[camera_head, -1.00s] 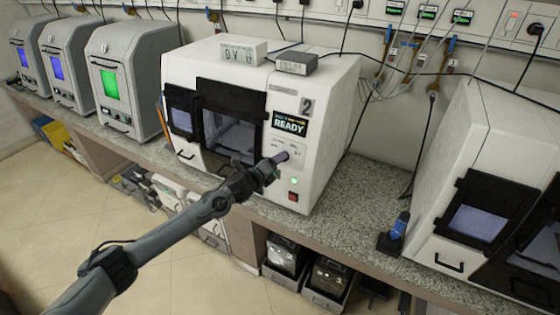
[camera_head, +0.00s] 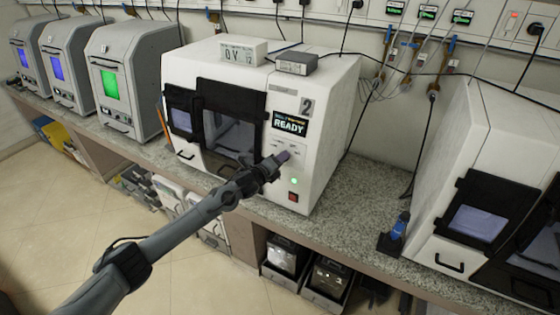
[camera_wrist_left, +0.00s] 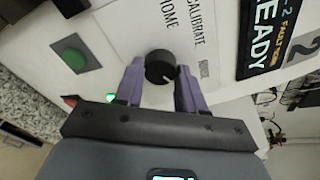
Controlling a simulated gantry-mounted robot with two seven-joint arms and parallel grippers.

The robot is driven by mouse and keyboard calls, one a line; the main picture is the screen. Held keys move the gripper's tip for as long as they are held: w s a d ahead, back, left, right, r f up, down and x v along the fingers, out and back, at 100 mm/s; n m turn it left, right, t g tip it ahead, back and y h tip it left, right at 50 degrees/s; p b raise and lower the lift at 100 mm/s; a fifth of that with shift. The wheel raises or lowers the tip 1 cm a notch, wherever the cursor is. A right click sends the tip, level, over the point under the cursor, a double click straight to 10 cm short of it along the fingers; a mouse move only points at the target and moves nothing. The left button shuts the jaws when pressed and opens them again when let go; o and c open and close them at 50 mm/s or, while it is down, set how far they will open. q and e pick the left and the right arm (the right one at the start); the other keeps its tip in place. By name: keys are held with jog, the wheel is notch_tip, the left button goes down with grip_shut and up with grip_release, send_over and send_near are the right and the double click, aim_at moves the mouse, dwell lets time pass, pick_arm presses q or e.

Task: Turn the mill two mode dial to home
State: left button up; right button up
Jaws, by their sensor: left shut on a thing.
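Mill two (camera_head: 335,120) is a white machine marked 2 on the bench, with a READY display (camera_head: 290,123). Its mode dial (camera_wrist_left: 160,66) is a round black knob with a short white mark pointing to the lower right in the left wrist view. The labels HOME (camera_wrist_left: 169,14) and CALIBRATE (camera_wrist_left: 198,25) are printed above and right of it there; a smaller label is hard to read. My left gripper (camera_head: 284,156) is at the front panel, its purple fingers shut on either side of the dial. In the head view the gripper hides the dial. My right gripper is not in view.
A green button (camera_wrist_left: 70,53) and a red switch (camera_head: 293,196) sit near the dial. Two small boxes (camera_head: 297,63) lie on top of the mill.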

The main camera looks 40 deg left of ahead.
pick_arm(q)
jog(key=shift+c, duration=0.8)
jog(key=shift+n, duration=0.3)
jog(key=shift+f+n+t+y+p, duration=0.2)
jog(key=shift+n+p, duration=0.55)
jog(key=shift+n, duration=3.3)
jog(key=shift+r+n+t+y+p, duration=0.25)
jog(key=shift+n+p, duration=0.55)
jog(key=shift+n, duration=3.2)
jog(key=shift+f+n+t+y+p, duration=0.25)
jog(key=shift+n+p, duration=0.5)
jog(key=shift+n, duration=3.3)
jog(key=shift+r, duration=0.1)
